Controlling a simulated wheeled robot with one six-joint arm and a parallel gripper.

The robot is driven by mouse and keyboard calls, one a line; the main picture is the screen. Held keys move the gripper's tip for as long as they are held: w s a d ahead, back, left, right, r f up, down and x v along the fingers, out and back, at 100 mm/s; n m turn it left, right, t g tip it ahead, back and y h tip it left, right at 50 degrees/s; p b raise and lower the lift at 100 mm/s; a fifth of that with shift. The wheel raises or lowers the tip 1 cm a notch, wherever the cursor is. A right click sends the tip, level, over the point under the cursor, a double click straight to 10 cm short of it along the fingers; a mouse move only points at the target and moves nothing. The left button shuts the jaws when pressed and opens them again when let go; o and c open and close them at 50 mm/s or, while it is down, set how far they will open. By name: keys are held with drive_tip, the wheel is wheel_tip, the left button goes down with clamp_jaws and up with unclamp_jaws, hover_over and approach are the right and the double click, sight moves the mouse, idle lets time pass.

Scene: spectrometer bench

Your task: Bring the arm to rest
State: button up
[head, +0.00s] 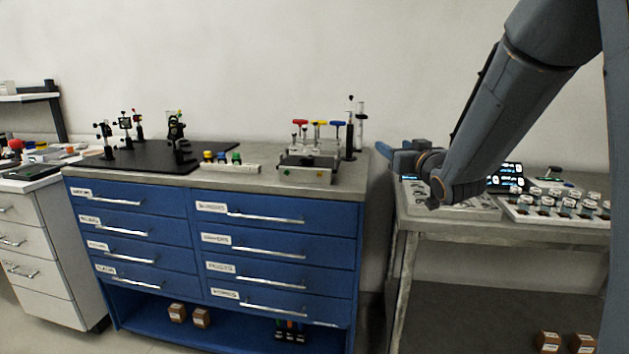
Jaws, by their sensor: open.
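My arm (515,110) reaches down from the upper right of the head view, and its wrist end is over the left part of the grey bench at right. My gripper (388,156) shows small and dark blue beyond the wrist, near the gap between the blue cabinet and that bench. It is open, and I see nothing held in it. The forearm and wrist hide part of it and part of the bench top behind.
The grey bench (404,222) carries a tray (555,214) of several round parts and a lit screen (507,172). The blue drawer cabinet (215,235) bears a black optics board (150,157), a rack of coloured-handled tools (318,140) and a metal box (306,175).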

drive_tip(key=s+d+f+m+g+h+p, duration=0.15)
drive_tip(key=s+f+g+h, duration=0.25)
drive_tip(key=s+f+g, duration=0.75)
drive_tip(key=s+a+f+g, duration=0.1)
drive_tip(key=s+f+g, duration=0.2)
drive_tip(key=s, duration=1.1)
drive_tip(key=s+a+f+g+p, duration=0.1)
drive_tip(key=s+f, duration=0.6)
drive_tip(key=s, duration=0.8)
drive_tip(key=shift+s+a+f+m+g+y+p, duration=0.25)
drive_tip(key=shift+a+m+g, duration=0.2)
drive_tip(key=shift+a+g, duration=0.45)
drive_tip(key=shift+d, duration=0.25)
